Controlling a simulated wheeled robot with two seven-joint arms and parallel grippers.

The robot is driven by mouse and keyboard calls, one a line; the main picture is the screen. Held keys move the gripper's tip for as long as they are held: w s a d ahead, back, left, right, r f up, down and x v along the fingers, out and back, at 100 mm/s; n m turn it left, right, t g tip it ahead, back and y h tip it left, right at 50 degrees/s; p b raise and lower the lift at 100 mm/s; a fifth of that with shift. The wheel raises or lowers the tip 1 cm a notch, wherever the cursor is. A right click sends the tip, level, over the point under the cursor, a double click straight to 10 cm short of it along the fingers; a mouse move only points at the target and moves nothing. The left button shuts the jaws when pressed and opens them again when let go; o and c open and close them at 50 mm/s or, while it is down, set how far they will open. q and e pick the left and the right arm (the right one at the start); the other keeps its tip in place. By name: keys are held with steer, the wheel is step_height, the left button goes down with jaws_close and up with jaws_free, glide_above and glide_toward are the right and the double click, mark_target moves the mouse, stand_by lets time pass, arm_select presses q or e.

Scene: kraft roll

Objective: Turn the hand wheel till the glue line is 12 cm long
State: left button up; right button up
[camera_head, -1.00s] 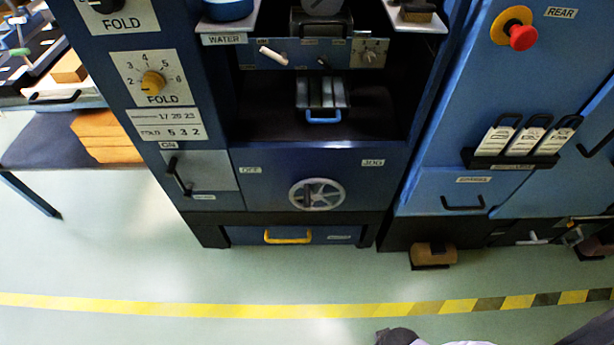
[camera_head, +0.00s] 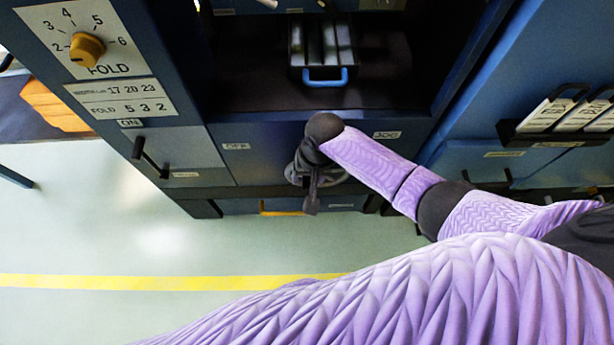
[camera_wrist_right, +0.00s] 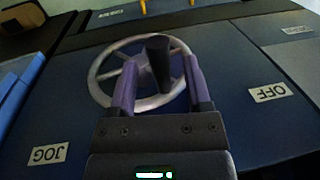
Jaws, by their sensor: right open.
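The grey hand wheel (camera_wrist_right: 102,82) sits on the dark blue panel between the OFF label (camera_wrist_right: 268,92) and the JOG label (camera_wrist_right: 48,153). Its dark handle (camera_wrist_right: 158,60) sticks out toward the right wrist camera. My right gripper (camera_wrist_right: 160,80) is open, with a purple finger on either side of the handle in that view; I cannot tell whether they touch it. In the head view my right gripper (camera_head: 312,190) and wrist cover most of the wheel. The glue line is not seen. My left gripper is not in view.
A drawer with a yellow handle (camera_head: 280,212) lies below the wheel. A lever (camera_head: 150,158) is on the panel to the left. A tray with a blue handle (camera_head: 325,80) sits in the bay above. Open floor (camera_head: 110,230) lies in front.

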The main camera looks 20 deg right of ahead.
steer(key=shift+f, duration=0.25)
jaws_close()
stand_by(0.8)
stand_by(0.5)
